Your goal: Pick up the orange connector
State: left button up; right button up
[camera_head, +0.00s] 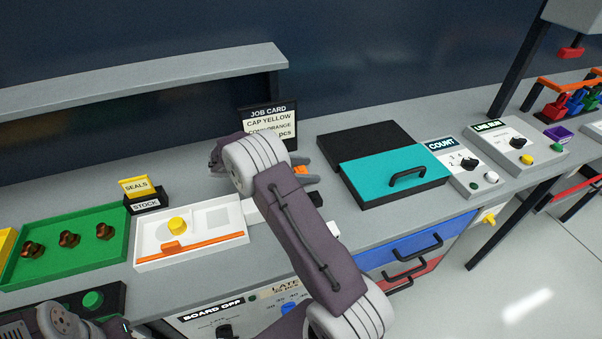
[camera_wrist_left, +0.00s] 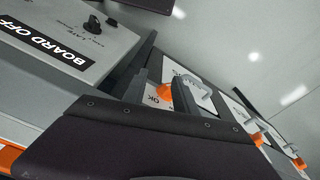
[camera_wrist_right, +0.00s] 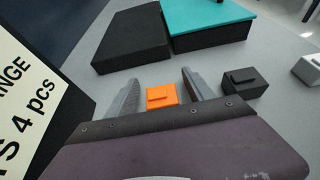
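The orange connector (camera_wrist_right: 162,97) is a small block with a raised ridge, lying on the grey bench; in the right wrist view it sits between the two fingers of my right gripper (camera_wrist_right: 160,92). The fingers are apart, with a visible gap on both sides of the connector. In the head view a bit of the orange connector (camera_head: 300,170) shows beside my right gripper (camera_head: 312,171), mostly covered by my wrist.
A black connector (camera_wrist_right: 245,82) lies just right of the orange one, and a white one (camera_wrist_right: 309,69) further right. The job card (camera_head: 268,120) stands close behind. A black box with a teal lid (camera_head: 395,172) is to the right. A white tray (camera_head: 190,256) lies left.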

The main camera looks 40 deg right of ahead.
grip_shut()
jog(key=shift+r, duration=0.1)
jog(key=shift+r, duration=0.3)
jog(key=r, duration=0.2)
jog(key=s+r, duration=0.1)
jog(key=r, duration=0.1)
jog(key=shift+d+p, duration=0.2)
jog(key=shift+p, duration=0.1)
jog(key=s+d+r, duration=0.3)
jog(key=s+r, duration=0.3)
jog(key=s, duration=0.4)
jog(key=shift+d, duration=0.2)
